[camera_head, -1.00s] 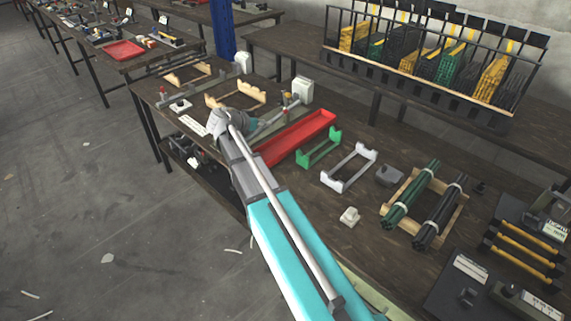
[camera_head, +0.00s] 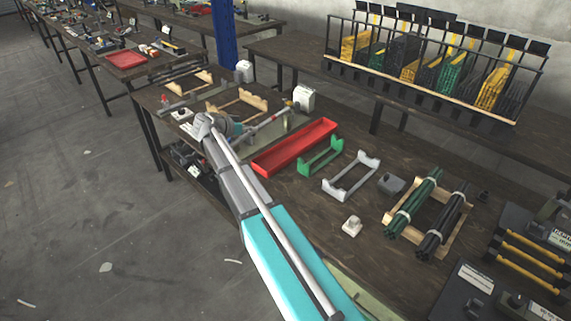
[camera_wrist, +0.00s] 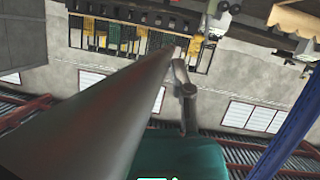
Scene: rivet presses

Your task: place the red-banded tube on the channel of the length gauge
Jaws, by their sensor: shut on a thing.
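A long grey tube (camera_wrist: 100,110) fills the left and middle of the wrist view, very near the camera, with a small pinkish-red spot toward its far end. My gripper (camera_head: 222,128) is at the far end of my arm, over the left part of the workbench, and is shut on this tube. Its fingers are mostly hidden behind my wrist in the head view. A grey bar (camera_head: 264,125) runs from beside my gripper toward a red and yellow fitting at the back. I cannot tell whether this bar is the tube or part of the length gauge; the gauge's channel is not clear.
A red tray (camera_head: 295,146), a green stand (camera_head: 321,158) and a white stand (camera_head: 350,176) lie right of my gripper. Wooden cradles (camera_head: 238,104) stand behind it. A white box (camera_head: 304,98) stands at the back edge. Dark and green tube bundles (camera_head: 413,203) are farther right.

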